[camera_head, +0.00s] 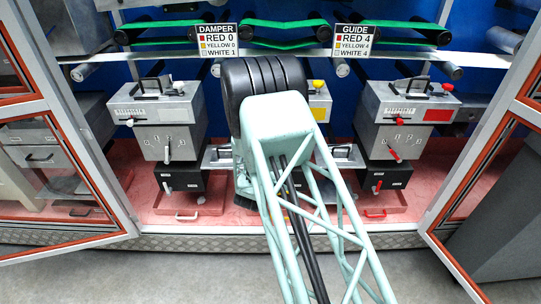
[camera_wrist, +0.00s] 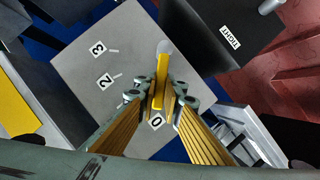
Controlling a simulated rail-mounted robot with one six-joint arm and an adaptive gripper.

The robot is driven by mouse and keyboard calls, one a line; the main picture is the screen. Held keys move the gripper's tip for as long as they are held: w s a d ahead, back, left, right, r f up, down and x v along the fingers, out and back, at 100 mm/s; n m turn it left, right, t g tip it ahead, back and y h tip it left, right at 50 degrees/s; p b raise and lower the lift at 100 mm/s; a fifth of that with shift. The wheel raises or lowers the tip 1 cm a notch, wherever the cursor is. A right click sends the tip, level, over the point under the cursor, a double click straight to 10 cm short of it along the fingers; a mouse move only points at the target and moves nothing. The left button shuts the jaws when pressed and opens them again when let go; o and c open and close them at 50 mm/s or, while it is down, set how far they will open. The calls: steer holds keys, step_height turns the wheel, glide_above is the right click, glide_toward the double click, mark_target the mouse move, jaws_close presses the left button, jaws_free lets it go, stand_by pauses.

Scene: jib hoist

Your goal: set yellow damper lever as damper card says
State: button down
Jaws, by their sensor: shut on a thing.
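The damper card (camera_head: 217,41) hangs at the upper left of centre in the head view and reads red 0, yellow 0, white 1. The yellow damper lever (camera_wrist: 163,68) shows in the wrist view on a grey dial plate (camera_wrist: 95,72) marked 3, 2 and 0. My gripper (camera_wrist: 160,98) is shut on the yellow lever, one finger on each side near its free end. The lever's end points at the 0 label (camera_wrist: 156,121); the 1 mark is hidden. In the head view my arm hides the gripper, the lever and most of the yellow unit (camera_head: 320,114).
The white-knob unit (camera_head: 155,111) stands left and the red unit (camera_head: 407,109) right. A guide card (camera_head: 357,41) hangs right of the damper card. Open framed doors stand at both sides. A black part labelled TIGHT (camera_wrist: 215,35) lies beside the dial plate.

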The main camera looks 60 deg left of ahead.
steer(key=shift+s+f, duration=0.1)
stand_by(0.3)
steer(key=c, duration=2.7)
jaws_free()
steer(key=shift+s, duration=0.1)
steer(key=shift+v, duration=5.9)
